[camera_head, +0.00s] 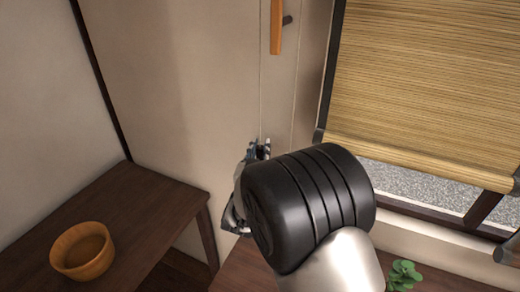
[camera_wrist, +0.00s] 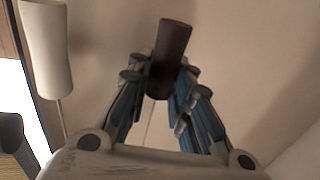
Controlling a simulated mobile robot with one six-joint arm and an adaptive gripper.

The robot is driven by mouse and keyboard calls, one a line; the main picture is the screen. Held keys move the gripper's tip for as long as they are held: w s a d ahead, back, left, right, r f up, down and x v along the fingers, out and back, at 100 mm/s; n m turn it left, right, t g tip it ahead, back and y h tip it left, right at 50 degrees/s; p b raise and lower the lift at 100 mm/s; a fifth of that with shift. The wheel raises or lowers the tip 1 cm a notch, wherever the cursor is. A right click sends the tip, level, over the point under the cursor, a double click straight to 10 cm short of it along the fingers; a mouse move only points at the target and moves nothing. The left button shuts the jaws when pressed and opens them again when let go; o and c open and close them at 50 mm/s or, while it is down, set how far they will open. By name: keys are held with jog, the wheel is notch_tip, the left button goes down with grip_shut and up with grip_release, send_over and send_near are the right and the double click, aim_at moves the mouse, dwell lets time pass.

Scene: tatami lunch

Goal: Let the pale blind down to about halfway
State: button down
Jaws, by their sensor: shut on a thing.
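My gripper (camera_head: 260,149) is at the wall left of the window, and its fingers (camera_wrist: 160,95) are shut on a dark brown cord pull (camera_wrist: 172,55). A thin cord (camera_wrist: 149,125) shows between the fingers. A pale cord pull (camera_wrist: 45,50) hangs apart to the left in the wrist view, on its own cord. A tan woven blind (camera_head: 425,80) covers the upper part of the window in the head view; its lower edge is above the sill and its top is out of view. Both pulls are hidden in the head view.
A dark wooden table (camera_head: 140,205) with an orange-brown bowl (camera_head: 83,250) stands at the left. A green plant (camera_head: 402,275) is below the window. A grey rounded end (camera_head: 508,250) shows at the right edge.

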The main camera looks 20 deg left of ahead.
jog(key=c, duration=1.4)
grip_release()
jog(key=s, duration=0.4)
jog(key=s+d, duration=0.1)
jog(key=s, duration=0.3)
jog(key=s+d, duration=0.1)
jog(key=s, duration=0.2)
jog(key=shift+s+d, duration=0.1)
jog(key=shift+s, duration=0.3)
